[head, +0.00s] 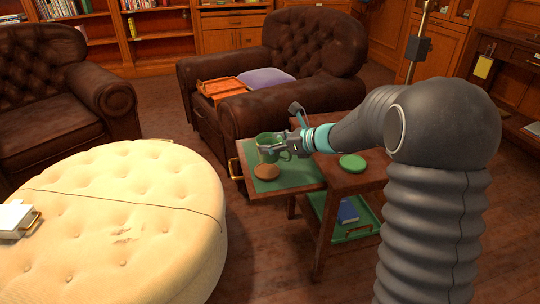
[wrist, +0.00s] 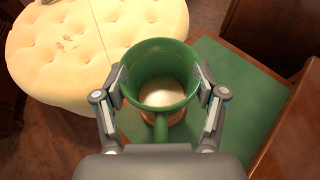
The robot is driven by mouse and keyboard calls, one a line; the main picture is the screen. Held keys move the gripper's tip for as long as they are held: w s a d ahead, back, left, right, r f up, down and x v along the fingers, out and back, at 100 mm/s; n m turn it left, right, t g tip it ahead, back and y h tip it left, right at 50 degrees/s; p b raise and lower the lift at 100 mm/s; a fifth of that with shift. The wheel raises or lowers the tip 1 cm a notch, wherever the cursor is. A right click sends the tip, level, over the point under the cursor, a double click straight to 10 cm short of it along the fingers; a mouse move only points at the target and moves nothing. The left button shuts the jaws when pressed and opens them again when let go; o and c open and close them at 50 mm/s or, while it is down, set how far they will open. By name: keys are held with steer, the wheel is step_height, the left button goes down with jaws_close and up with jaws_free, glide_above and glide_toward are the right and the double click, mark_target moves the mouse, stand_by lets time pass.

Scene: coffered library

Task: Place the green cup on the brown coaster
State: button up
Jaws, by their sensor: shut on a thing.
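The green cup (head: 268,146) is held by my gripper (head: 283,147) over the green-topped leaf of a side table. In the wrist view my gripper (wrist: 160,80) has one finger on each side of the green cup (wrist: 160,58), shut on it. The cup looks upright, pale inside, with its handle toward my wrist. The brown coaster (head: 266,172) lies on the green leaf, just below the cup in the head view. In the wrist view a brown patch, apparently the coaster (wrist: 176,117), shows beside the handle; the cup hides the rest. The gap beneath the cup is unclear.
A green disc (head: 352,162) lies on the wooden side table (head: 340,183), right of the leaf. A green tray (head: 358,234) with a blue book (head: 347,212) is on its lower shelf. A cream tufted ottoman (head: 110,225) stands left; a leather armchair (head: 310,40) stands behind.

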steer(key=shift+w+a+f, duration=0.2)
steer(key=shift+a+f, duration=0.2)
steer(key=shift+a, duration=0.05)
steer(key=shift+f, duration=1.9)
steer(key=shift+f, duration=0.1)
steer(key=shift+f+b, duration=0.1)
steer(key=shift+b, duration=0.25)
steer(key=o, duration=1.3)
steer(key=shift+c, duration=0.2)
